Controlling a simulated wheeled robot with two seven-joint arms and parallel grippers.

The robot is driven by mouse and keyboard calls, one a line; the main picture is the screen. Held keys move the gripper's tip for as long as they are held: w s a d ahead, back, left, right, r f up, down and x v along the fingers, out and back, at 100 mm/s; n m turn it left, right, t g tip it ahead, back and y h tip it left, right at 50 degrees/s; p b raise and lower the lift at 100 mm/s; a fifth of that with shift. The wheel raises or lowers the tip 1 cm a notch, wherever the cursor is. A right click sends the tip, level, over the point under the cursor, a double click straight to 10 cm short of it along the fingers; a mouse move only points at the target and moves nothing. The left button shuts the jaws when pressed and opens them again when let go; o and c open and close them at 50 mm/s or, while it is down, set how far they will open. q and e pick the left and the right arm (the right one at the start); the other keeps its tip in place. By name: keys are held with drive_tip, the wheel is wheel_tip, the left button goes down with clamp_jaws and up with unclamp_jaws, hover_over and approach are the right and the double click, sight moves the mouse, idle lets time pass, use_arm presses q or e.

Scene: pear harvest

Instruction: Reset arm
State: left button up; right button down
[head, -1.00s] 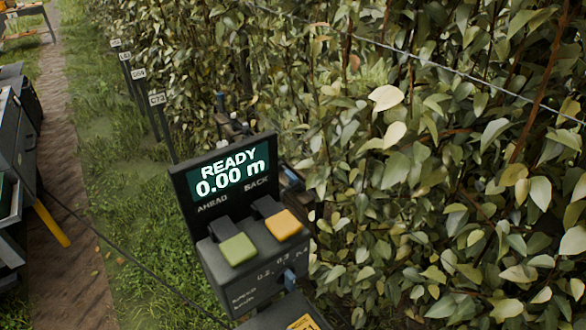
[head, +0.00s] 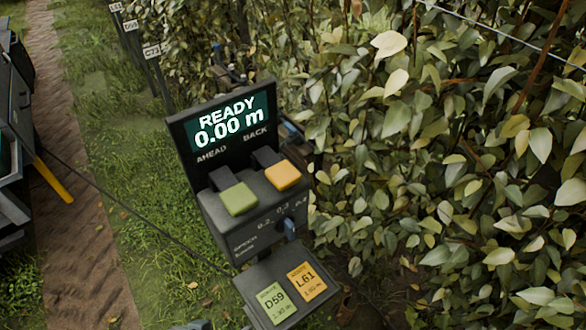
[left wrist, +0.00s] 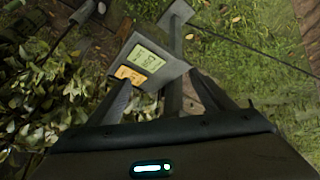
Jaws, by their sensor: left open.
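My left gripper (left wrist: 160,78) shows in the left wrist view with its two fingers apart and nothing seen between them. Beyond the fingertips is the dark card plate of the control box, with a green card (left wrist: 147,59) and an orange card (left wrist: 131,75); I cannot tell the exact gap. In the head view the control box (head: 250,210) stands left of centre. Its screen (head: 228,120) reads READY 0.00 m. Below are a green AHEAD key (head: 239,198) and an orange BACK key (head: 283,176). My right gripper is not in view.
A dense leafy hedge (head: 440,170) fills the right, with a wire across its top. Row signs (head: 151,51) stand at the upper left. A dark cart (head: 14,120) with a yellow bar is at the left edge, beside a brown path. A cable crosses the grass.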

use_arm(q)
drive_tip(key=s+a+g+y, duration=0.2)
drive_tip(key=s+a, duration=0.2)
drive_tip(key=a, duration=0.2)
wheel_tip(320, 180, down, 34)
drive_tip(key=s+g+b, duration=0.1)
drive_tip(key=s+b, duration=0.1)
drive_tip(key=b, duration=0.2)
drive_tip(key=s+a+f+b, duration=0.1)
drive_tip(key=s+f, duration=0.7)
drive_tip(key=f, duration=0.1)
drive_tip(key=s+a+f+m+g+b, duration=0.1)
drive_tip(key=s+a+f+b, duration=0.1)
drive_tip(key=s+f, duration=0.7)
drive_tip(key=shift+a+f+y+b, duration=0.25)
drive_tip(key=shift+f+y+b, duration=0.05)
